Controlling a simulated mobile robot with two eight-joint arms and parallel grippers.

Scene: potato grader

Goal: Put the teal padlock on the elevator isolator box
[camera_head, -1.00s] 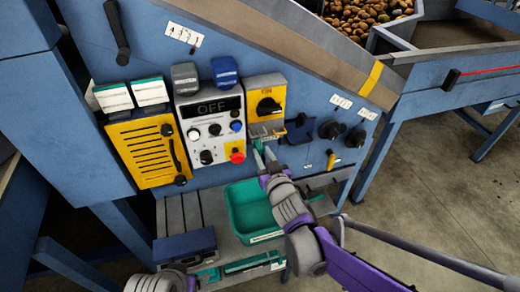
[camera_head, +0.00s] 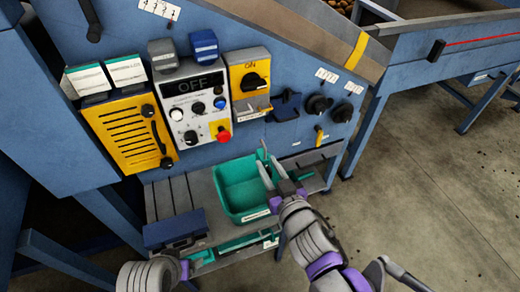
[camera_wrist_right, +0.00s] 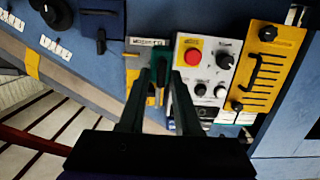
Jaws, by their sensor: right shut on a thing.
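The elevator isolator box (camera_head: 238,68) is a yellow and grey box with a black rotary knob, on the blue panel right of the white control box. A small hasp-like part shows at its lower edge. My right gripper (camera_head: 269,164) is below and slightly right of it, apart from it, in front of the green bin. It is shut on a small teal thing (camera_head: 264,147), likely the padlock, mostly hidden by the fingers. In the right wrist view the fingers (camera_wrist_right: 161,76) point towards the isolator box (camera_wrist_right: 133,68). My left gripper is low at left, its fingers unclear.
A green bin (camera_head: 222,182) stands on the grey shelf under the panel, with a dark blue box (camera_head: 174,229) to its left. The white control box (camera_head: 184,92) has a red button. Black knobs (camera_head: 318,104) protrude right of the isolator box.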

